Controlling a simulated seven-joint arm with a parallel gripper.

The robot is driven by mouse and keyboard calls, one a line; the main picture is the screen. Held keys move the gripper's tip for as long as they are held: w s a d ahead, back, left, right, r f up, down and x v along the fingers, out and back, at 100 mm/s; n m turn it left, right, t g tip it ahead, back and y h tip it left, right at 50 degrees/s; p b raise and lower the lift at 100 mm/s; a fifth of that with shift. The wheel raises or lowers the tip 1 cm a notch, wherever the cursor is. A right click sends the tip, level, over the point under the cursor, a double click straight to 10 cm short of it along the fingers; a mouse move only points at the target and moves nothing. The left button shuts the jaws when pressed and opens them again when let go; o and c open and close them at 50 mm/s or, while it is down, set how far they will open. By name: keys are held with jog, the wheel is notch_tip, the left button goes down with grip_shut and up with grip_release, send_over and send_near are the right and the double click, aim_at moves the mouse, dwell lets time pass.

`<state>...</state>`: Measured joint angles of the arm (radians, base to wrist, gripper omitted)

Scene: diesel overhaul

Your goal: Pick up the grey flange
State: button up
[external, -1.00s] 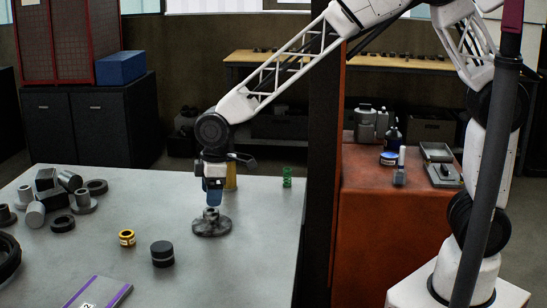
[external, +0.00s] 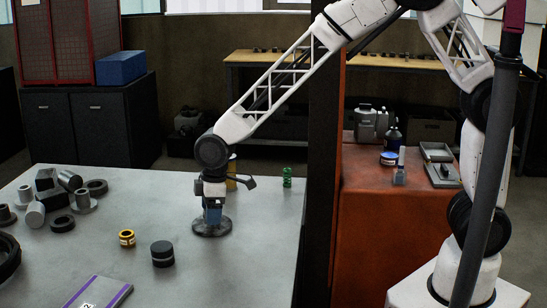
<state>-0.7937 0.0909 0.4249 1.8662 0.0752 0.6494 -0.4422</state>
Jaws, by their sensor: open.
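The grey flange (external: 225,227) lies flat on the grey table, with a round dark-grey base and a raised hub in the middle. My gripper (external: 213,222) points straight down over the flange, its fingers low around or right at the hub. The fingertips and most of the hub are hidden by the gripper's body at this distance, so contact cannot be told. The jaws are open.
A black cylinder (external: 162,254) and a yellow ring (external: 127,238) stand in front left of the flange. A yellow cylinder (external: 231,172) is behind my gripper, and a green spring (external: 287,177) stands at the right. Several grey parts (external: 58,200) cluster at the left.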

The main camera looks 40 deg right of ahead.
jog(key=shift+f, duration=0.45)
jog(key=shift+a, duration=0.1)
jog(key=c, duration=1.3)
jog(key=shift+r, duration=0.2)
jog(key=shift+r, duration=0.4)
notch_tip(320, 180, up, 3)
jog(key=shift+f, duration=0.15)
jog(key=s+d, duration=0.7)
jog(key=s+d+r, duration=0.1)
jog(key=s+d, duration=0.3)
jog(key=shift+s+d+r, duration=0.1)
jog(key=shift+s+d, duration=0.05)
jog(key=shift+d, duration=0.05)
